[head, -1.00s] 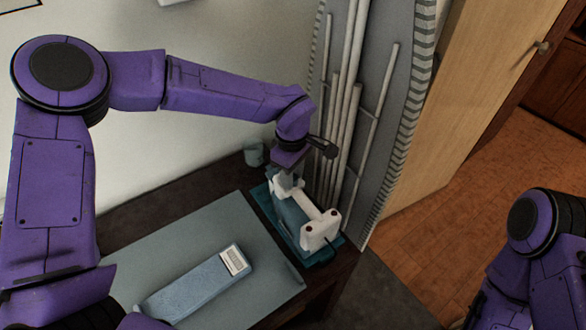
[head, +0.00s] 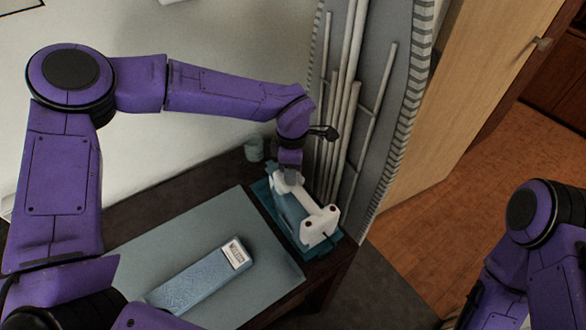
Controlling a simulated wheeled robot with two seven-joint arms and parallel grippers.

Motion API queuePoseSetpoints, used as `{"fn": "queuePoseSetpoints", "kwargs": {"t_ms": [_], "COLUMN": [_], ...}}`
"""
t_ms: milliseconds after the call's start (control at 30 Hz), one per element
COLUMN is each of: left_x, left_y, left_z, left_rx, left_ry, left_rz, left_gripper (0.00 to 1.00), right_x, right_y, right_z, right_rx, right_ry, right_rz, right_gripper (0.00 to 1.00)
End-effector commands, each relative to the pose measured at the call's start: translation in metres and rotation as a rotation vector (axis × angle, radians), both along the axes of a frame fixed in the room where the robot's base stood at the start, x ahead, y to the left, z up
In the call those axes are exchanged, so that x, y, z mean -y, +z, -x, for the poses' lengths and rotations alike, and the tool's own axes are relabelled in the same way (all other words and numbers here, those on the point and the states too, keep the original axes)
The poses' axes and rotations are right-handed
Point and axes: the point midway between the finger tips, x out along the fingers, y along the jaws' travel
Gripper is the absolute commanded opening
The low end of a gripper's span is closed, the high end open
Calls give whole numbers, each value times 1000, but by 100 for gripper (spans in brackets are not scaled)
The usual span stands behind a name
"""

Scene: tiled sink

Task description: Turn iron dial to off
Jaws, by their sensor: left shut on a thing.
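The iron (head: 319,228) appears as a white and teal thing at the table's right end, on a teal base (head: 329,247). My left gripper (head: 289,178) reaches down onto its back end and is shut on it. The fingertips are too small and covered to make out. I cannot make out the iron's dial or its setting. My right arm shows at the right edge, with its gripper out of view.
A grey-blue mat (head: 160,240) covers much of the dark table (head: 178,207). A long blue box (head: 200,278) lies on the mat. A small teal cup (head: 254,149) stands behind. A grey panel with white pipes (head: 342,100) rises close behind the iron.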

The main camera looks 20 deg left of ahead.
Motion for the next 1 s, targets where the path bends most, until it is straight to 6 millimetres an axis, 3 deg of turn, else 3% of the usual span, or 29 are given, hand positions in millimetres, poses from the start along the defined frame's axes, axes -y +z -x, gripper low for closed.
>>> {"fn": "queuePoseSetpoints", "kwargs": {"t_ms": [300,333,400,767,1000], "left_x": [0,0,0,0,0], "left_y": [-2,-2,-2,7,61], "left_z": [2,2,2,0,0], "left_rx": [-7,-7,-6,0,2], "left_ry": [0,0,0,0,1], "left_rz": [-1,-1,-1,0,2], "left_gripper": [6,42,62,62,62], "right_x": [0,0,0,0,0], "right_y": [0,0,0,-2,-8], "right_z": [0,0,0,0,0], "right_rx": [0,0,0,0,0], "right_ry": [0,0,0,0,0], "right_rz": [0,0,0,0,0], "right_gripper": [0,0,0,0,0]}}
